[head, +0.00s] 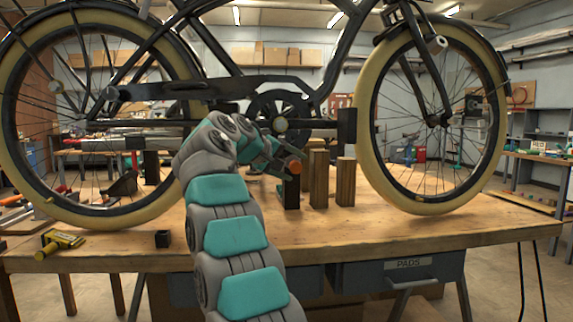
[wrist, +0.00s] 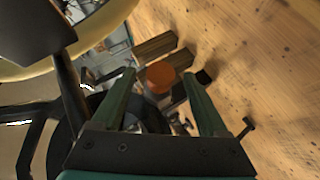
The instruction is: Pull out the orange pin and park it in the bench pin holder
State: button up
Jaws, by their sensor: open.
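My gripper (head: 278,158) is open around or just short of the head; I see no clear contact. Its fingers also show in the wrist view (wrist: 160,82). The pin's shaft is hidden. A small black open-topped block (head: 163,239), which looks like the bench pin holder, stands near the bench's front edge.
Wooden posts (head: 318,178) stand just right of the pin. The black frame and crank (head: 281,124) are close above my gripper. The front wheel (head: 425,207) rests at right. A yellow tool (head: 60,241) lies at front left. The bench's (head: 400,235) front right is clear.

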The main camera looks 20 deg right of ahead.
aim_at(294, 171)
grip_shut()
dwell(0.6)
jog(key=shift+s+a+f, duration=0.1)
jog(key=shift+s, duration=0.05)
jog(key=shift+s+a+f+b, duration=0.1)
jog(key=shift+s+a+b, duration=0.15)
jog(key=shift+s+b, duration=0.6)
jog(key=shift+s+a+f+b, duration=0.1)
jog(key=shift+s+a+b, duration=0.1)
jog(key=shift+s+b, duration=0.55)
jog(key=shift+s+a+f+b, duration=0.1)
jog(key=shift+s+a+b, duration=0.15)
jog(key=shift+s+b, duration=0.6)
jog(key=shift+r, duration=0.1)
